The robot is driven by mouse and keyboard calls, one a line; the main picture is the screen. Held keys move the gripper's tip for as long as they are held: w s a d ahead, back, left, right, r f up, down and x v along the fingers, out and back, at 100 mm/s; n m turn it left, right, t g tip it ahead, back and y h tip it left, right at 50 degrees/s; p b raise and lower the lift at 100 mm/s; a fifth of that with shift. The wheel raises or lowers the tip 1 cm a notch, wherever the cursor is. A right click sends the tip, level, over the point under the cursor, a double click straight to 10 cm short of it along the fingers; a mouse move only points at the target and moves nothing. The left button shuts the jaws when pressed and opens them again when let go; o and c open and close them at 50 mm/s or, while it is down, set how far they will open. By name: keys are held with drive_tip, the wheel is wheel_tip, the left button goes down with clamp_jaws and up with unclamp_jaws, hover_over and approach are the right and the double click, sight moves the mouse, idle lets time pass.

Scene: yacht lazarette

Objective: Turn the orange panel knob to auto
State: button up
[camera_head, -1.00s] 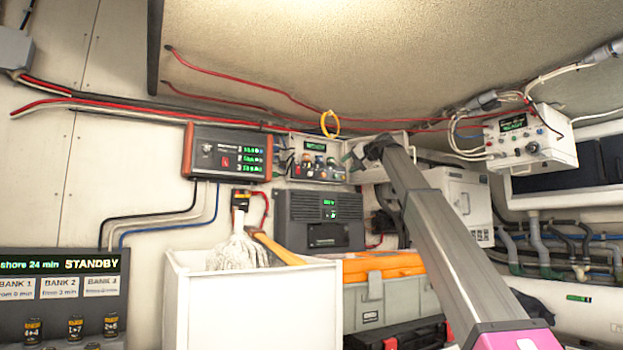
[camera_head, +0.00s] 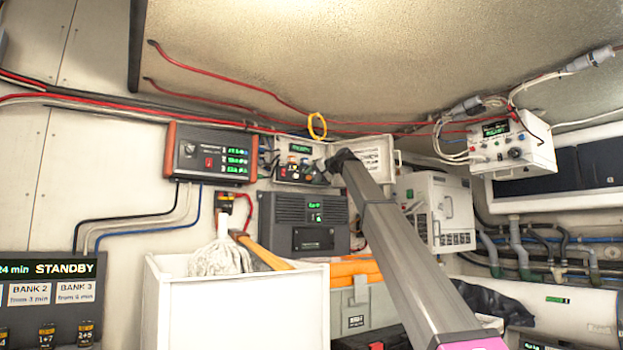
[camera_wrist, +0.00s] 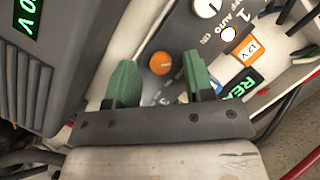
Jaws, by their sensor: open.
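The orange knob (camera_wrist: 160,63) is small and round on a dark grey panel (camera_wrist: 180,30) in the wrist view. My gripper (camera_wrist: 159,74) is open, with one green fingertip on each side of the knob and visible gaps between. I cannot tell whether the fingertips reach the knob's depth. OFF, AUTO and ON lettering shows by a white knob (camera_wrist: 208,8) above right. The orange knob's own marks and pointer are unclear. In the head view my gripper (camera_head: 338,161) is at the right end of the small panel box (camera_head: 297,172) and hides part of it.
A unit with green readouts (camera_head: 211,153) is left of the panel box. A grey charger-like unit (camera_head: 305,222) sits below it. A yellow ring (camera_head: 317,126) hangs above, by red cables. A white bin (camera_head: 235,310) with a mop head (camera_head: 219,258) stands in front.

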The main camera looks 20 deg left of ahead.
drive_tip(key=shift+w+a+f, duration=0.1)
drive_tip(key=shift+w+a, duration=0.1)
drive_tip(key=shift+a, duration=0.25)
clamp_jaws()
drive_tip(key=shift+m, duration=0.3)
drive_tip(key=m+y, duration=0.1)
drive_tip(key=m, duration=0.1)
drive_tip(key=shift+d+f+m+y, duration=0.1)
drive_tip(key=shift+m+y, duration=0.2)
drive_tip(key=shift+f+m+y, duration=0.1)
drive_tip(key=shift+m+y, duration=0.8)
drive_tip(key=shift+m, duration=1.1)
